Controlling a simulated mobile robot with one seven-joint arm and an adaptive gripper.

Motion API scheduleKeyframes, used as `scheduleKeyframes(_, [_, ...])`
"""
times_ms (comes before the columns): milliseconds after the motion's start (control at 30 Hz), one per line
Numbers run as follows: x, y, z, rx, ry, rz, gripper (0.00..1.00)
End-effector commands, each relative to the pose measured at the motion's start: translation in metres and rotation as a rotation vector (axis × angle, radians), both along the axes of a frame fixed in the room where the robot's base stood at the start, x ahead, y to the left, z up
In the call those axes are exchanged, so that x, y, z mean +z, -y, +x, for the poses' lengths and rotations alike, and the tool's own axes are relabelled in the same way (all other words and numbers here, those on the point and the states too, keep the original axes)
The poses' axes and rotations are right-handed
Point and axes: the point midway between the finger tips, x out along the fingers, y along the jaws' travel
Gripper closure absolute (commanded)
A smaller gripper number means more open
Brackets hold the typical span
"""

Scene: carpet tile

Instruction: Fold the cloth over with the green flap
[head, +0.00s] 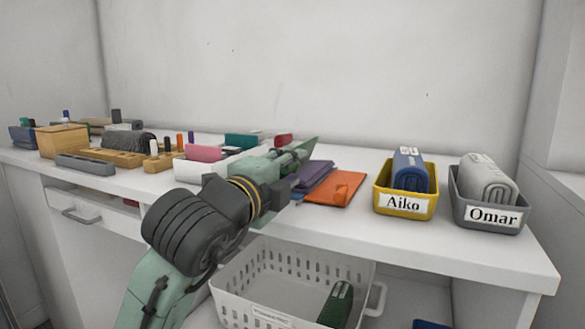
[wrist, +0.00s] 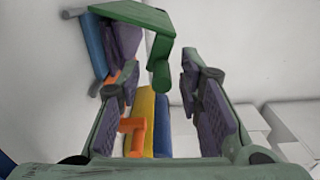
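The cloth lies on the white counter, with a purple part (head: 316,174) and an orange part (head: 338,187) showing flat to the right of my gripper. Its green flap (head: 309,146) stands raised and tilted beside my fingertips. In the wrist view the green flap (wrist: 138,14) is at the top, with purple (wrist: 122,42) and blue (wrist: 94,46) layers beside it. My gripper (head: 296,160) is over the cloth's left side. In the wrist view its fingers (wrist: 158,98) are wide apart, with the flap's lower end near their tips. Contact cannot be told. My arm hides part of the cloth.
A yellow bin marked Aiko (head: 404,204) holding a blue roll and a grey bin marked Omar (head: 492,216) holding a grey roll stand to the right. Left are a white tray (head: 190,171) and wooden blocks (head: 108,157). A white basket (head: 290,282) is below the counter.

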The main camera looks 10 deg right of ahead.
Motion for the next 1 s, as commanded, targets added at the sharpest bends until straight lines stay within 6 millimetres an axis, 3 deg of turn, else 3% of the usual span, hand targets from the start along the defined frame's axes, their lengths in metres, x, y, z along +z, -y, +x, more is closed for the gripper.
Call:
scheduleKeyframes(300, [0.000, -0.040, -0.055, 0.003, 0.002, 0.000, 0.67])
scheduleKeyframes(500, [0.000, -0.057, -0.078, 0.002, 0.001, -0.001, 0.67])
scheduleKeyframes(1000, [0.004, -0.064, -0.085, 0.005, 0.007, -0.018, 0.67])
